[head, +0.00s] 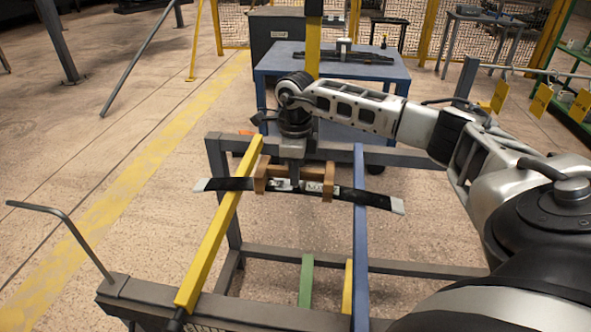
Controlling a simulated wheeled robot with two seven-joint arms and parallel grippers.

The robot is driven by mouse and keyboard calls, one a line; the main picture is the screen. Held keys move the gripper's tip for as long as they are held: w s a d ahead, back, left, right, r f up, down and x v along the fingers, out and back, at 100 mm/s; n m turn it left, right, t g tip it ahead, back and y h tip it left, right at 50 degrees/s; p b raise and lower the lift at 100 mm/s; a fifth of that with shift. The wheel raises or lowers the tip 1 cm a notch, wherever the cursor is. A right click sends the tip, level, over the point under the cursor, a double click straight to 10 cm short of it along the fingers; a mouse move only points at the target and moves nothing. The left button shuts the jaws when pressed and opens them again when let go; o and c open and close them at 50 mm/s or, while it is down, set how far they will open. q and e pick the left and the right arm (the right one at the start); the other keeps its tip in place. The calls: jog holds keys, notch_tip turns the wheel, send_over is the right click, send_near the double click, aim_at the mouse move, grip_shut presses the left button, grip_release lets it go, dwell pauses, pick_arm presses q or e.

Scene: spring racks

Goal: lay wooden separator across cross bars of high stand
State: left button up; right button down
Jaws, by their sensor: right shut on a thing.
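The high stand has two upper cross bars, a yellow one (211,250) and a blue one (360,255). The brown wooden separator (328,185) shows between these bars, with its two end pieces in front of a dark curved leaf spring (376,200). The spring has pale ends and overlaps both bars in the picture; I cannot tell if it touches them. My right gripper (292,176) points down and is shut on the wooden separator at its middle. Its fingertips are partly hidden against the separator and spring. My left gripper is not in view.
A blue table (275,72) with dark parts on it stands behind the stand. Lower down in the stand are a green bar (306,280) and a short yellow bar (347,287). A bent grey rod (68,225) rises at the front left. The floor to the left is open.

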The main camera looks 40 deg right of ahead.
jog(key=shift+f, duration=0.45)
jog(key=c, duration=1.3)
grip_release()
notch_tip(320, 180, up, 16)
